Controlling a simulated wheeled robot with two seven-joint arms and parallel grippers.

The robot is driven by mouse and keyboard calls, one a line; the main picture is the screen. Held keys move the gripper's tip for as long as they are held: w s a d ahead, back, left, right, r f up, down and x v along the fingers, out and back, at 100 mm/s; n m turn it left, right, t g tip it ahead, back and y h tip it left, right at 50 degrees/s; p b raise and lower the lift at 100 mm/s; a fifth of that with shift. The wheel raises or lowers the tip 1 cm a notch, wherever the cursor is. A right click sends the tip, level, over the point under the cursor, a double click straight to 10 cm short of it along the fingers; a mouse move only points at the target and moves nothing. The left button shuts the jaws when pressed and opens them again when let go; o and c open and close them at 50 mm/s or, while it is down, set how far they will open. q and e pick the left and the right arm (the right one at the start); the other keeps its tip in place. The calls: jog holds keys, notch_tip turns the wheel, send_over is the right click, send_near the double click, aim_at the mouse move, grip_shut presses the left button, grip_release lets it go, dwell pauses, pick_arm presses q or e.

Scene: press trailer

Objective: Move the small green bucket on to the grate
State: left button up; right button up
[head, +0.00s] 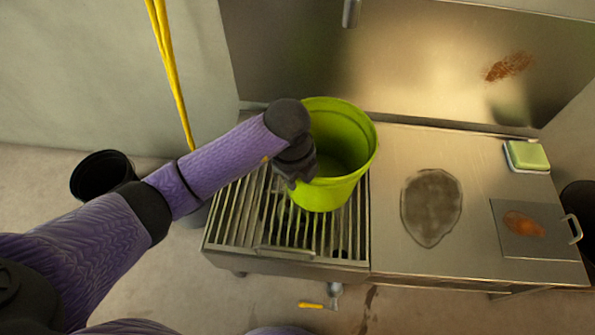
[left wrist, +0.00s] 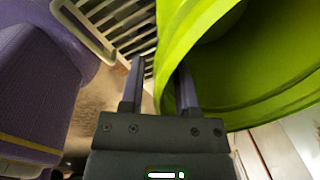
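The green bucket (head: 340,190) is upright over the right part of the slatted metal grate (head: 232,225) and appears to rest on it. It is empty as far as I see. My left gripper (head: 300,178) is at the bucket's left side, by its rim. In the left wrist view, the gripper's two fingers (left wrist: 160,75) are spread apart. The bucket's wall (left wrist: 225,60) lies between them, with a gap to the left finger; whether the right finger touches it I cannot tell. The grate also shows in the left wrist view (left wrist: 120,25). My right gripper is not in view.
Right of the grate is a steel counter (head: 390,245) with a dark stain (head: 431,207). A green sponge (head: 526,155) lies at its back right, near a metal plate with a handle (head: 510,240). A black bucket (head: 97,175) stands on the floor at left. A yellow hose (head: 172,75) hangs behind.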

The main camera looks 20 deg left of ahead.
pick_arm(q)
jog(key=shift+r, duration=0.25)
notch_tip(320, 180, up, 4)
jog(key=p, duration=0.3)
jog(key=shift+s+a+r+p, duration=0.1)
jog(key=shift+s+r+p, duration=0.1)
jog(key=shift+p, duration=0.1)
notch_tip(320, 180, up, 7)
jog(key=s+p, duration=0.1)
jog(key=p, duration=0.4)
jog(key=shift+a+r, duration=0.15)
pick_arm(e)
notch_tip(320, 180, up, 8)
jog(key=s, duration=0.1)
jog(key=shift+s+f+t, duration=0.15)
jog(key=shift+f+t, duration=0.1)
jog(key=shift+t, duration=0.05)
